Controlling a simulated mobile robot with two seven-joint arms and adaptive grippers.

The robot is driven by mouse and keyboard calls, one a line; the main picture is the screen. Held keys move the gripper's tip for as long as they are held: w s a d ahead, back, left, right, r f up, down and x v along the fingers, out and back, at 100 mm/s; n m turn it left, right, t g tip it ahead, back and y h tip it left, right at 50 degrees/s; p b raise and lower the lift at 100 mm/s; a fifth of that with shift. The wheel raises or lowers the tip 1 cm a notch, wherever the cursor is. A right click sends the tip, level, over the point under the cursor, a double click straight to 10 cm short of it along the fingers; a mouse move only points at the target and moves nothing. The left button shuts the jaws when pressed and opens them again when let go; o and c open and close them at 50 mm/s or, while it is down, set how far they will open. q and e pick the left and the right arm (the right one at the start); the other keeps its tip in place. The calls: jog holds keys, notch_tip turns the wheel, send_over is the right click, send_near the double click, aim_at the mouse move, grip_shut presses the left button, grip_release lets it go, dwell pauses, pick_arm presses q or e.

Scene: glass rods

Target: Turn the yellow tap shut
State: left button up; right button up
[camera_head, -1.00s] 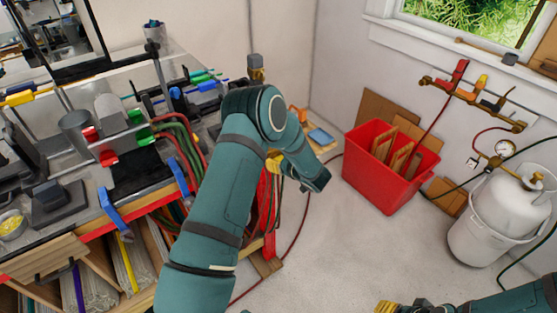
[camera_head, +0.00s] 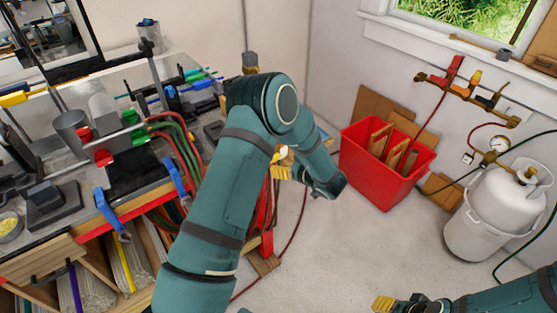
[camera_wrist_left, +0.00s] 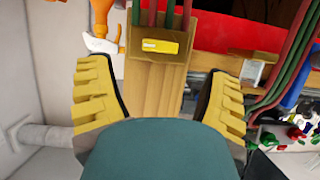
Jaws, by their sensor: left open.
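My left gripper (camera_head: 282,171) is partly hidden behind my left arm at the bench's right end. In the left wrist view its yellow fingers (camera_wrist_left: 157,75) are wide apart with nothing between them. A small yellow tap handle (camera_wrist_left: 160,46) lies crosswise on a wooden post, beyond and between the fingertips and apart from them. Red and green hoses come down to the post's top. In the head view my arm hides this handle. My right gripper (camera_head: 392,303) shows only in part at the bottom edge.
A wall pipe with several coloured levers (camera_head: 466,90) is above a red bin (camera_head: 385,165) and a white gas cylinder (camera_head: 485,215). Hoses (camera_head: 178,135) hang off the cluttered bench at left. The floor (camera_head: 345,245) between is mostly clear.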

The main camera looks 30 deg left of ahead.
pick_arm(q)
jog(key=shift+v, duration=2.4)
jog(key=s+d+f+m+t+h+b, duration=0.1)
jog(key=d+f+m+t+h+b, duration=0.1)
jog(key=d+f+m+h, duration=0.3)
jog(key=s+d+f+m+t+h+b, duration=0.15)
jog(key=f+h, duration=0.25)
jog(key=f, duration=0.4)
jog(key=s+d+f+m+g+h+b, duration=0.1)
jog(key=s+d+f+g+h, duration=0.1)
jog(key=s, duration=0.4)
jog(key=s+d+f+m+g+h+b, duration=0.1)
jog(key=s+d+f+m+g+h, duration=0.1)
jog(key=s+d, duration=0.3)
jog(key=s+d+f+m+g+h+b, duration=0.1)
jog(key=s+d+f+m+g+h, duration=0.1)
jog(key=s, duration=0.6)
jog(key=shift+s+d+f+h+b, duration=0.2)
jog(key=shift+d+f+h+b, duration=0.2)
jog(key=shift+d+f+h, duration=0.55)
